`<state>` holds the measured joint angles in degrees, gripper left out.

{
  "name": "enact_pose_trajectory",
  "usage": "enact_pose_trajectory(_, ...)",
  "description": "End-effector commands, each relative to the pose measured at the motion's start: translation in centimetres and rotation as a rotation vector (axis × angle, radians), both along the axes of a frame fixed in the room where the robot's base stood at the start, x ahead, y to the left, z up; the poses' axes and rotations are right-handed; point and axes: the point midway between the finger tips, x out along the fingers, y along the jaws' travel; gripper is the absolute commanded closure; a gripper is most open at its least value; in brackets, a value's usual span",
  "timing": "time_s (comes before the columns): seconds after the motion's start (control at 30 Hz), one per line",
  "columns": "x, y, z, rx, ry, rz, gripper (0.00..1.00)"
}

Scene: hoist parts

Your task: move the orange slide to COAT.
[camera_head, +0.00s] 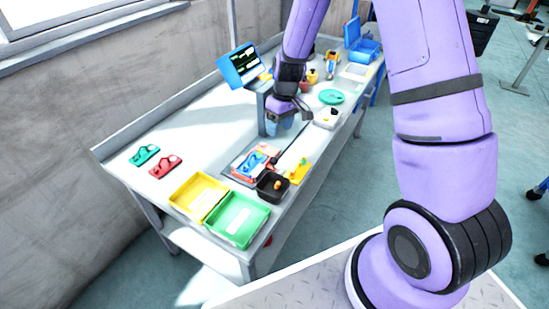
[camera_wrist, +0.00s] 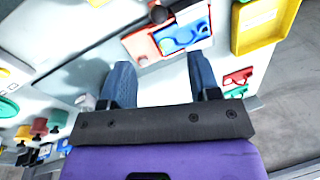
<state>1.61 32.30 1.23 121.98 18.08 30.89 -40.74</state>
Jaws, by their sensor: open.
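My gripper (camera_head: 283,126) hangs over the middle of the workbench, beyond the red tray in the head view. In the wrist view its two blue fingers stand wide apart with nothing between them (camera_wrist: 162,82). A small yellow-orange piece (camera_head: 298,171) lies near the bench's front edge, beside a black box (camera_head: 272,187). I cannot tell for sure whether it is the orange slide. No COAT label is readable. A red tray with a blue part (camera_head: 256,161) lies on a dark mat; the blue part also shows in the wrist view (camera_wrist: 178,38), ahead of the fingers.
A yellow bin (camera_head: 199,195) and a green bin (camera_head: 237,220) stand at the near end. Green (camera_head: 145,155) and red (camera_head: 166,166) parts lie at the left. A blue-framed screen (camera_head: 243,65) stands behind my gripper. A thin dark rod (camera_head: 292,145) slants near the tray.

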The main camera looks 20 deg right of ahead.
Motion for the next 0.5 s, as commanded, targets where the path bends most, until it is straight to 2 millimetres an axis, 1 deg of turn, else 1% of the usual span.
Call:
enact_pose_trajectory(0.03,0.1,0.0,-0.8,0.002,0.008,0.003,0.44)
enact_pose_trajectory(0.1,0.2,0.0,-1.5,0.004,0.011,0.008,0.44)
enact_pose_trajectory(0.27,0.2,0.1,-2.5,0.004,0.015,0.011,0.44)
enact_pose_trajectory(0.33,0.1,0.3,-3.2,0.005,0.017,0.011,0.44)
enact_pose_trajectory(0.5,-0.2,0.8,-6.0,0.005,0.018,0.011,0.44)
